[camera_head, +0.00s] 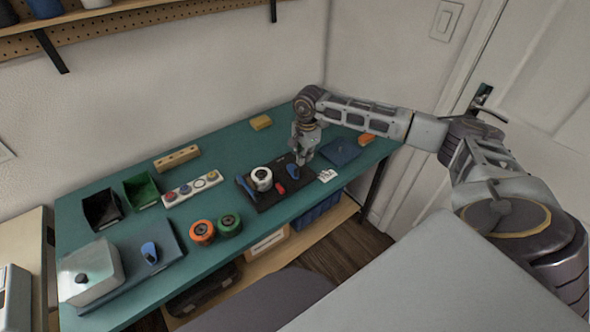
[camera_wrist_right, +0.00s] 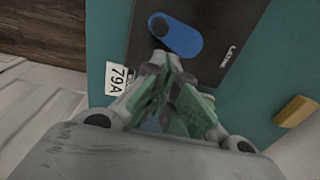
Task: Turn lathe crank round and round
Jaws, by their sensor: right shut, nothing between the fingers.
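The lathe is a black base (camera_head: 262,198) on the teal table, with a white cylinder (camera_head: 261,178) and a small red part (camera_head: 280,188) on it. A blue crank (camera_head: 293,173) lies at its right end. In the right wrist view the crank is a blue rounded lever (camera_wrist_right: 182,38) with a dark knob at one end, beside printed lettering. My right gripper (camera_head: 303,160) points down right by the crank. In the wrist view its fingertips (camera_wrist_right: 168,62) are together and empty, close to the knob end; whether they touch it I cannot tell. My left gripper is out of view.
A yellow block (camera_head: 261,122) sits at the back. The table's front edge is near.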

